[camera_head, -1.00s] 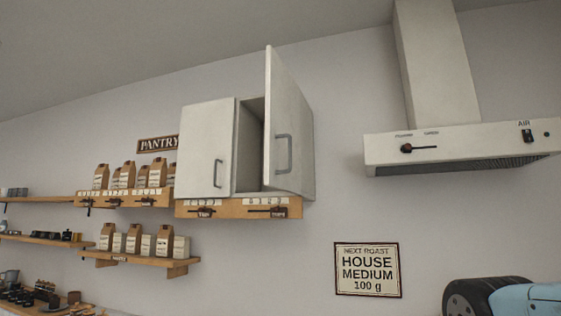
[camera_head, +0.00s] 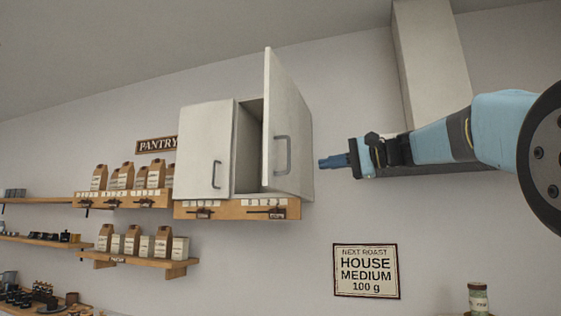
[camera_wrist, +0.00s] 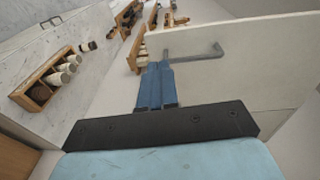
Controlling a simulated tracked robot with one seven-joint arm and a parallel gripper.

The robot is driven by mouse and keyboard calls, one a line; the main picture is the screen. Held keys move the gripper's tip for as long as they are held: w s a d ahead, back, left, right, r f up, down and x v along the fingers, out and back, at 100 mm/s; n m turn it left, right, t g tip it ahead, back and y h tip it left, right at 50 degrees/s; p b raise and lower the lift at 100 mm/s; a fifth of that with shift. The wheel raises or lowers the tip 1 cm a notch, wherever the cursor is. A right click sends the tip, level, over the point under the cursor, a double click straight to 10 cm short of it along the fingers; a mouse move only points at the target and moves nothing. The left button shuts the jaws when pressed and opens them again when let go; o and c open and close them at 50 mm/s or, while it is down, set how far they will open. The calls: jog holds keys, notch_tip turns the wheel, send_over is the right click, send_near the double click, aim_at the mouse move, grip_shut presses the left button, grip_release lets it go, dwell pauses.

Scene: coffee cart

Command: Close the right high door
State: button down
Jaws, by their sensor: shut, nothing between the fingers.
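The right high door (camera_head: 287,125) of the white wall cabinet stands open, swung out toward the camera, with a grey bar handle (camera_head: 282,155) on its outer face. The left door (camera_head: 204,150) of the cabinet is closed. My gripper (camera_head: 322,162) is shut and empty, to the right of the open door in the head view. In the wrist view the shut fingers (camera_wrist: 169,65) point toward the door (camera_wrist: 245,75) and overlap the near end of its handle (camera_wrist: 200,54). I cannot tell whether they touch it.
A range hood (camera_head: 433,70) is behind my arm at the right. A wooden rail (camera_head: 237,209) with dark hooks runs under the cabinet. Shelves with paper bags (camera_head: 134,240) are at the left. A sign (camera_head: 366,270) hangs below right, and a jar (camera_head: 478,298) stands at the bottom right.

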notch_tip(320, 180, up, 2)
jog(key=y, duration=0.1)
send_near(268, 160)
jog(key=x, duration=0.6)
jog(key=shift+w+a, duration=0.25)
jog(key=shift+a, duration=0.1)
